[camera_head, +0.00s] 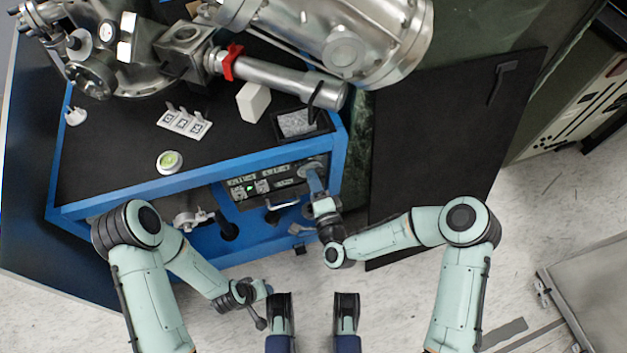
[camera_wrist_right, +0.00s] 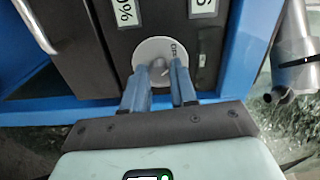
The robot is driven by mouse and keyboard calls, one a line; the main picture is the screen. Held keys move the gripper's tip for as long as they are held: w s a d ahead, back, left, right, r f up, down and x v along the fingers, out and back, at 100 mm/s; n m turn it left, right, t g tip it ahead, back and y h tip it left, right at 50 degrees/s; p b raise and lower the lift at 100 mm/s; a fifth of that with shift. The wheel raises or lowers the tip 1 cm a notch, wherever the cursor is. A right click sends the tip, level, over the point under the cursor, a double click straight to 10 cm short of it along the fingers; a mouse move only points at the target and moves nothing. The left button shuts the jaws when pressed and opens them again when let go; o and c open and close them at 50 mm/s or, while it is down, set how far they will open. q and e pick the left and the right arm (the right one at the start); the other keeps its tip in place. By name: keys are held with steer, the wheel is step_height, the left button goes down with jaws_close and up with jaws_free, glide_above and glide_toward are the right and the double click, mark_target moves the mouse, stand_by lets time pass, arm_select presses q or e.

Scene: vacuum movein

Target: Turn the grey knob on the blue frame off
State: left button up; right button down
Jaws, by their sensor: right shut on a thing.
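The grey knob (camera_wrist_right: 160,62) is a round pale disc with a raised grip in the middle and small lettering, on a dark panel (camera_wrist_right: 80,50). In the head view the knob (camera_head: 313,164) sits at the right end of the control panel, in the blue frame (camera_head: 190,180). My right gripper (camera_wrist_right: 160,75) has its two blue fingers on either side of the knob's grip and is shut on it. It also shows in the head view (camera_head: 315,180). My left gripper (camera_head: 262,305) hangs low, away from the frame, and its jaws are too small to read.
A steel vacuum assembly (camera_head: 345,50) stands over the black tabletop. A green-faced round gauge (camera_head: 170,160) and a white block (camera_head: 253,102) are on the tabletop. A dark panel (camera_head: 440,130) lies to the right of the frame. The floor in front is partly clear.

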steer(key=shift+d+f+n, duration=0.1)
steer(key=shift+n, duration=0.5)
steer(key=c, duration=0.9)
jaws_free()
steer(key=shift+s, duration=0.1)
arm_select(q)
steer(key=shift+s+d+r+p, duration=0.25)
steer(key=shift+s+r+p, duration=0.1)
steer(key=shift+s, duration=0.15)
steer(key=shift+s+d+r+p, duration=0.25)
steer(key=shift+s+r+p, duration=0.1)
steer(key=shift+s, duration=0.15)
arm_select(e)
steer(key=v, duration=1.3)
steer(key=shift+s+d, duration=0.1)
